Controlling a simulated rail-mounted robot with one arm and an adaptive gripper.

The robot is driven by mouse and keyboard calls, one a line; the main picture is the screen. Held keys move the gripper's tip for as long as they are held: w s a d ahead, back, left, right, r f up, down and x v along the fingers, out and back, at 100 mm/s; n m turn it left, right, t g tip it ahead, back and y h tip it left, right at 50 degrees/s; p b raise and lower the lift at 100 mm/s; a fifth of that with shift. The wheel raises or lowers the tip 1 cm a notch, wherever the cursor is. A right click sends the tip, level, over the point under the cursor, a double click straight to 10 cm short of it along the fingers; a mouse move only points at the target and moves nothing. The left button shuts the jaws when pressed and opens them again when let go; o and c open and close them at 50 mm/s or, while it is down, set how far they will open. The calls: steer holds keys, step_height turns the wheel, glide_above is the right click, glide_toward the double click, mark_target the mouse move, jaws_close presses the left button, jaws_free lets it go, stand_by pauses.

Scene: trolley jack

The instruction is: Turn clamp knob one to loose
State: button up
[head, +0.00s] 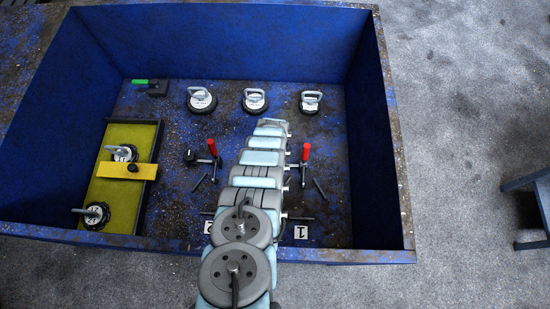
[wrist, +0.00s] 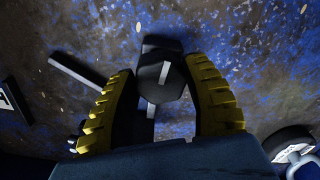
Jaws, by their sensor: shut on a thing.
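In the wrist view, a dark faceted clamp knob (wrist: 177,82) with a white line on its face sits between the two yellow ridged fingers of my gripper (wrist: 160,72). The fingers are shut on its sides. In the head view my arm covers the gripper and this knob. Beside the arm there, a red-handled clamp (head: 304,155) stands in line with a white tag marked 1 (head: 300,232). A second red-handled clamp (head: 213,150) stands to the left, with its dark knob (head: 190,157) in view. The held knob's pointer setting cannot be read for certain.
A blue bin (head: 400,175) with high walls surrounds the work. Several round handled weights, such as one at the back (head: 255,101), stand along its far side. A yellow-green tray (head: 140,137) with a yellow bar (head: 118,170) lies at the left.

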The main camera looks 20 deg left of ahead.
steer(key=n, duration=0.4)
steer(key=shift+n, duration=2.1)
stand_by(0.3)
steer(key=shift+n, duration=0.7)
steer(key=n, duration=0.4)
steer(key=shift+n+b, duration=0.35)
steer(key=shift+n, duration=2.45)
steer(key=o, duration=1.2)
steer(key=shift+s+d, duration=0.1)
steer(key=shift+d, duration=0.05)
